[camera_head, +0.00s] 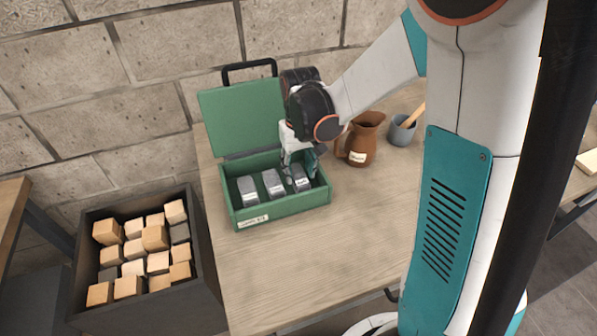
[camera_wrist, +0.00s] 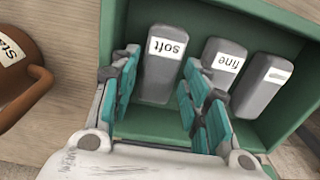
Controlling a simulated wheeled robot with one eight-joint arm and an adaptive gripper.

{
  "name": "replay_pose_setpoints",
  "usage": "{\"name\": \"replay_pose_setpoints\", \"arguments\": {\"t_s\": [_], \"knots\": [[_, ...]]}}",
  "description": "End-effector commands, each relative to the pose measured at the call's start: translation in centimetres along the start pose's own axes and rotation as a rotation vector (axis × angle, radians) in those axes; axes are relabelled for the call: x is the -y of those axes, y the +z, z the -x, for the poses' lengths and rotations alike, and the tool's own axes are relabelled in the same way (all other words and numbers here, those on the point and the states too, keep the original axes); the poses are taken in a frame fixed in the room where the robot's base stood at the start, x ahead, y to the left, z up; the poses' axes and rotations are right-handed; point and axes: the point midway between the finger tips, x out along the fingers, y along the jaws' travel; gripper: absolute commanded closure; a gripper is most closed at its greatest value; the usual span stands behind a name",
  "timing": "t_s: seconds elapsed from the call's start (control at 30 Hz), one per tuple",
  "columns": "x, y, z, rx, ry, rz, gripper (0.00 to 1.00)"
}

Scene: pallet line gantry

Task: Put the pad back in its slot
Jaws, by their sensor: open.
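An open green box (camera_head: 292,207) on the table holds three grey pads side by side. The right pad (camera_head: 300,184), labelled "soft" in the wrist view (camera_wrist: 157,82), is at my gripper (camera_head: 301,165). My gripper's teal fingers (camera_wrist: 160,78) are open, one on each side of the "soft" pad, with gaps visible beside it. The middle pad (camera_head: 273,186) reads "fine" in the wrist view (camera_wrist: 221,66). The left pad (camera_head: 249,193) has a label I cannot read; it is also in the wrist view (camera_wrist: 259,90). Slot dividers are not clearly visible.
The raised green lid (camera_head: 240,115) stands behind the box. A brown jug (camera_head: 364,143) and a grey cup (camera_head: 402,132) stand to its right. A dark crate (camera_head: 208,292) of wooden blocks is left of the table. The table front (camera_head: 300,265) is clear.

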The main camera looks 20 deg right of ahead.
Motion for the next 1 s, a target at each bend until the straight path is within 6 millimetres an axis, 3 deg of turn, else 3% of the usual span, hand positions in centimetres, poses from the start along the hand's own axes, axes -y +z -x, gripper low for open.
{"name": "replay_pose_setpoints", "arguments": {"t_s": [0.1, 0.3, 0.63, 1.0], "knots": [[0.0, 0.0, 3.1, 0.000, 0.000, 0.000, 0.57], [0.0, 0.1, 6.8, 0.000, 0.000, 0.000, 0.57], [0.0, 0.3, 9.7, -0.010, 0.000, 0.000, 0.57], [0.2, 4.8, 14.6, -0.173, 0.006, 0.001, 0.57]]}}
